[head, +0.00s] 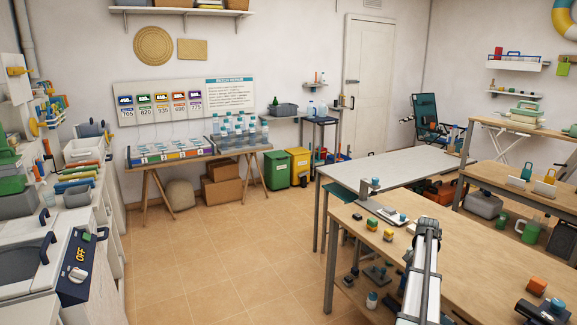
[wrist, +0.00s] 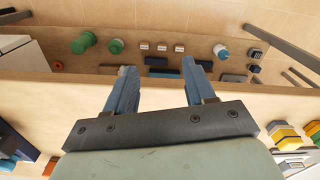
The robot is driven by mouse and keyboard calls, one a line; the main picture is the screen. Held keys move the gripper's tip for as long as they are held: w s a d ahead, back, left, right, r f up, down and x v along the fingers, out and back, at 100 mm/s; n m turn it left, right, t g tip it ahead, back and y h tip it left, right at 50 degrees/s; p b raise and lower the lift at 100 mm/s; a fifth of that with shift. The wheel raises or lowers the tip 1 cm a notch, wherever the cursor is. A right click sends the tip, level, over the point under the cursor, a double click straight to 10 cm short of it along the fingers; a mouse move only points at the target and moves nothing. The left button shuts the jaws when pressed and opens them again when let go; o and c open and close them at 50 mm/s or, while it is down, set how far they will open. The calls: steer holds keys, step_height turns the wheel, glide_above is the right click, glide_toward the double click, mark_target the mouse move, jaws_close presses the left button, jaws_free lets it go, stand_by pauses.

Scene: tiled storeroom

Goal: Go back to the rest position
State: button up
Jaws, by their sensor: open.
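My gripper (wrist: 158,68) shows in the wrist view with its two blue fingers apart and nothing between them. It hangs over the front edge of a wooden workbench (wrist: 225,98), with a lower shelf or floor area seen beyond the fingertips. In the head view my arm rises from the bottom right in front of the wooden workbench (head: 468,262). I cannot make out the fingers in that view.
Small coloured blocks and parts lie on the workbench around my arm, including an orange block (head: 537,285). Green round pieces (wrist: 84,42) and other small parts lie beyond the bench edge. A grey-topped table (head: 385,170) adjoins the bench. The tiled floor (head: 215,250) at left is clear.

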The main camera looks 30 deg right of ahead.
steer(key=w+a+f+n, duration=0.2)
steer(key=w+a+f, duration=0.15)
steer(key=a, duration=0.75)
steer(key=w+a+f+n, duration=0.3)
steer(key=w+a, duration=0.2)
steer(key=a, duration=0.7)
steer(key=w+a+f+n, duration=0.2)
steer(key=w+a+f, duration=0.2)
steer(key=a, duration=0.7)
steer(key=s+a+f+n, duration=0.2)
steer(key=s+a+n, duration=0.1)
steer(key=a, duration=0.8)
steer(key=s+a+f+n, duration=0.2)
steer(key=a, duration=0.8)
steer(key=s+a+f+n, duration=0.2)
steer(key=s+a+n, duration=0.1)
steer(key=a, duration=0.8)
steer(key=s+f+g, duration=0.3)
steer(key=s+f, duration=0.7)
steer(key=s, duration=0.5)
steer(key=s+f+g, duration=0.3)
steer(key=s+f, duration=0.7)
steer(key=s, duration=0.5)
steer(key=shift+d+f+g, duration=0.2)
steer(key=shift+f+g, duration=0.15)
steer(key=shift+g, duration=0.05)
